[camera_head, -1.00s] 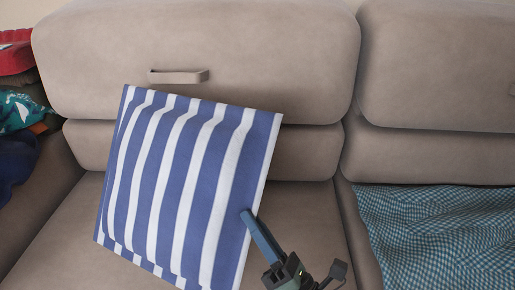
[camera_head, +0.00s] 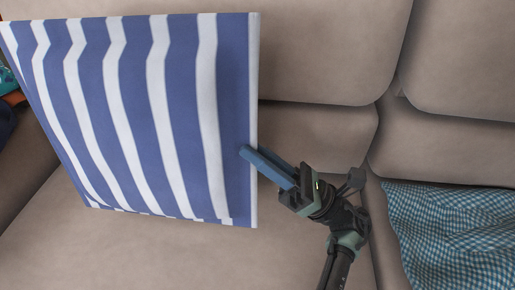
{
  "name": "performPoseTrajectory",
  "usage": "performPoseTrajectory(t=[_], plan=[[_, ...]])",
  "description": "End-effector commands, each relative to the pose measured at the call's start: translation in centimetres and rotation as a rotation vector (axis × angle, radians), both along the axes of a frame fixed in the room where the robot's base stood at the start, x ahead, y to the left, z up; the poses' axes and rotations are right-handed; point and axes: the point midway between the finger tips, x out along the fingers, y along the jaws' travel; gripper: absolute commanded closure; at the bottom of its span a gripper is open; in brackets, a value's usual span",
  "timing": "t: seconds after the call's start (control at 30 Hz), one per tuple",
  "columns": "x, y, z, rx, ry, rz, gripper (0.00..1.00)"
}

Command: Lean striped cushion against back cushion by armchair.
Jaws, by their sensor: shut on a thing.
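The striped cushion (camera_head: 140,115), blue and white, is held upright and slightly tilted above the left sofa seat, filling the left of the view. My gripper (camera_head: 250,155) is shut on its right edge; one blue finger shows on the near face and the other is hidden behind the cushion. The beige back cushion (camera_head: 330,45) stands behind it, partly covered by it. I cannot tell whether the two touch.
The beige seat (camera_head: 290,250) below is bare. A blue checkered cloth (camera_head: 450,235) lies on the right seat. Dark and coloured clothes (camera_head: 8,115) show at the left edge.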

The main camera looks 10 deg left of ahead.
Motion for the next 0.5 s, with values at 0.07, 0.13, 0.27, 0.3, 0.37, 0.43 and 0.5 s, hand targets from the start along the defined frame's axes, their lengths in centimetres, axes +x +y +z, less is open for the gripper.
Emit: performPoseTrajectory(t=[0.07, 0.13, 0.27, 0.3, 0.37, 0.43, 0.5], plan=[[0.3, 0.0, -1.1, 0.004, 0.007, 0.000, 1.00], [0.6, 0.0, -1.9, 0.003, 0.012, 0.001, 1.00], [1.0, 0.1, -3.4, 0.002, 0.027, 0.001, 1.00], [1.2, 0.1, -3.8, 0.002, 0.030, 0.001, 1.00], [1.4, 0.1, -4.5, 0.001, 0.037, 0.000, 1.00], [1.8, 0.1, -5.0, -0.001, 0.049, 0.000, 1.00], [2.1, 0.1, -5.3, -0.001, 0.062, -0.001, 1.00]])
